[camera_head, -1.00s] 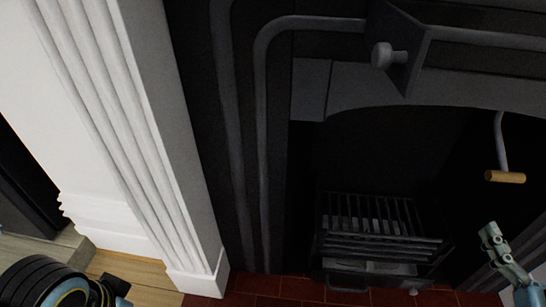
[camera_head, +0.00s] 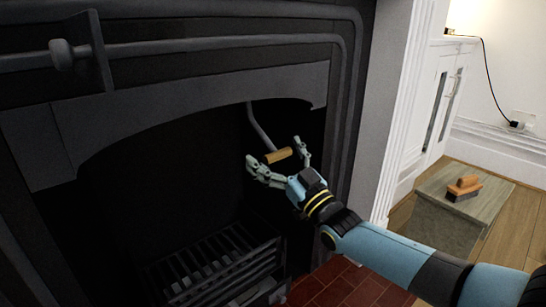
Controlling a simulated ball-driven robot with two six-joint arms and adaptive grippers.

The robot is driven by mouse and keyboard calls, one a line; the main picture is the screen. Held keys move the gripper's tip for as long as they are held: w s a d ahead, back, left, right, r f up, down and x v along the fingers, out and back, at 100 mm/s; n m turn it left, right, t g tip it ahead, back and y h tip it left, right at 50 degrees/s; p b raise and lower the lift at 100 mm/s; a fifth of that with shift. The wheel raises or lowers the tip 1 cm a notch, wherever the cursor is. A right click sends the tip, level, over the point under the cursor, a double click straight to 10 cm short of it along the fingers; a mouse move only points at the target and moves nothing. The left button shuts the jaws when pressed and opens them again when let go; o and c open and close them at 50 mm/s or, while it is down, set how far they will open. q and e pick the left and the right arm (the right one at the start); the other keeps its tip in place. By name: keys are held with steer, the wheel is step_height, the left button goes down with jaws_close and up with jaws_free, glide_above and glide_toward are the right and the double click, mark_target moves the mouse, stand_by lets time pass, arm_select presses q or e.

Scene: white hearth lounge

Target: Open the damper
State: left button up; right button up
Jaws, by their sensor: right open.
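The damper handle is a thin grey rod with a wooden grip (camera_head: 278,155) at its lower end. It hangs inside the dark fireplace opening, under the arch. My right gripper (camera_head: 277,150) is open, with its fingers on either side of the wooden grip in the picture. I cannot tell whether a finger touches the grip. The rod's upper end is hidden behind the arch. My left gripper is not in view.
A fire grate (camera_head: 215,265) stands low in the opening. A dark metal surround with a knob (camera_head: 62,54) frames it. Red tiles (camera_head: 335,285) lie in front. At right, a box (camera_head: 455,205) carries a brush (camera_head: 464,187) beside a white cabinet (camera_head: 440,95).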

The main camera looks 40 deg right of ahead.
steer(key=shift+w+r, duration=0.15)
steer(key=shift+w, duration=0.2)
steer(key=c, duration=1.5)
steer(key=shift+c, duration=0.3)
